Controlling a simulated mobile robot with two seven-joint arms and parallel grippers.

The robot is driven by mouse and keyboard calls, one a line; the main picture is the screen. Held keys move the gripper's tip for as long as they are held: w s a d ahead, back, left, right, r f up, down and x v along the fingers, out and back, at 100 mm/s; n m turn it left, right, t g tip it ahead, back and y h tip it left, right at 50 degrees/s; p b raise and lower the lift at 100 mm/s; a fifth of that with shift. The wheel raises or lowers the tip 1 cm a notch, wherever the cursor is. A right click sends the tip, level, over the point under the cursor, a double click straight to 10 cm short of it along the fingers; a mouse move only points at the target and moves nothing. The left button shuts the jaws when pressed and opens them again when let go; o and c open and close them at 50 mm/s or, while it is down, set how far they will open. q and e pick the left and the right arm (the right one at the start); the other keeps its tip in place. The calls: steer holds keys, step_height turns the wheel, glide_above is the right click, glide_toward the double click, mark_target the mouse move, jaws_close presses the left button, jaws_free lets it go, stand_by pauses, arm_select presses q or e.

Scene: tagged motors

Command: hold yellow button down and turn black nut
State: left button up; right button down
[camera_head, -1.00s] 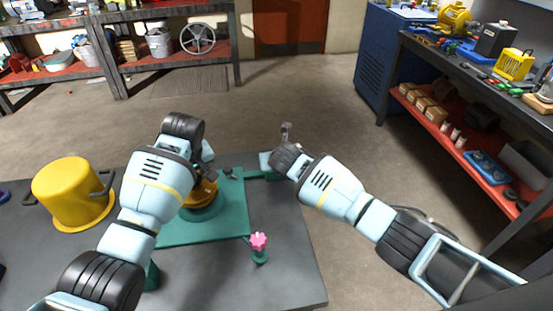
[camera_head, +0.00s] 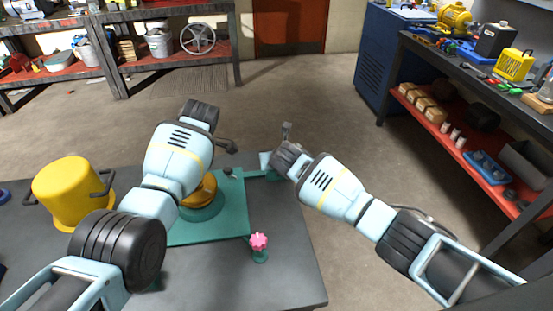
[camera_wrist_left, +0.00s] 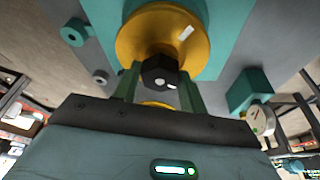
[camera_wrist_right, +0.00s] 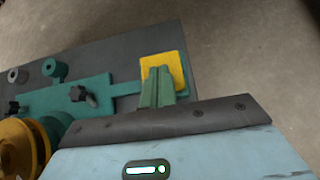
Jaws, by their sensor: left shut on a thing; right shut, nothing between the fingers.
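The black nut (camera_wrist_left: 158,72) sits at the middle of a yellow round hub (camera_wrist_left: 128,42) in the left wrist view. My left gripper (camera_wrist_left: 158,88) has one green finger on each side of the nut and is shut on it. In the head view my left arm hides the nut, and part of the yellow hub (camera_head: 202,190) shows beneath it. The square yellow button (camera_wrist_right: 172,62) shows in the right wrist view at the end of a green arm. My right gripper (camera_wrist_right: 158,78) is shut and empty, its fingertips over the button; they seem to touch it.
A green base plate (camera_head: 212,229) carries the parts on the dark table (camera_head: 290,283). A pink knob (camera_head: 259,241) stands at its front right corner. A yellow bucket (camera_head: 68,198) stands at the left. Black knobs (camera_wrist_right: 83,95) show near the green arm.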

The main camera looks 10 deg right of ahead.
arm_select(q)
steer(key=o, duration=0.7)
steer(key=shift+f, duration=0.4)
steer(key=o, duration=0.3)
steer(key=shift+r, duration=0.15)
steer(key=m+t, duration=0.1)
steer(key=m, duration=0.2)
steer(key=shift+m, duration=0.4)
steer(key=m+h, duration=0.1)
steer(key=m, duration=0.3)
steer(key=shift+s+a+t, duration=0.1)
steer(key=shift+t, duration=0.3)
steer(key=m+h, duration=0.1)
steer(key=m, duration=0.2)
steer(key=m+h, duration=0.1)
steer(key=m, duration=0.3)
steer(key=shift+r+t, duration=0.1)
steer(key=shift+t, duration=0.2)
steer(key=shift+r, duration=0.1)
